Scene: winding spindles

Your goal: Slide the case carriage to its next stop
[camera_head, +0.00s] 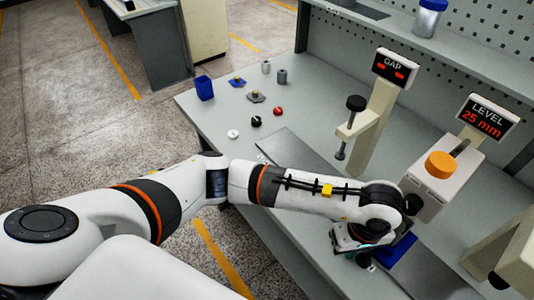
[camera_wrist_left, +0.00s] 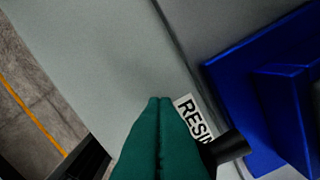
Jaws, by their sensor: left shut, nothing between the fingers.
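The blue block that appears to be the case carriage (camera_head: 400,248) sits on a grey strip at the table's front right, partly hidden by my left wrist. In the left wrist view the blue carriage (camera_wrist_left: 285,85) fills the right side, with a dark rod-like handle (camera_wrist_left: 230,147) at its lower left. My left gripper (camera_head: 366,261) is low beside the carriage. Its green fingers (camera_wrist_left: 160,104) are shut together and empty, just left of the handle; whether they touch it I cannot tell. My right gripper is not in view.
A label reading "RESI" (camera_wrist_left: 192,118) lies by the fingertips. A press with an orange knob (camera_head: 441,165) and level display reading 25 mm (camera_head: 487,118) stands behind. A post with a GAP display (camera_head: 393,67) stands farther left. A blue cup (camera_head: 204,88) and small parts are at the far left.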

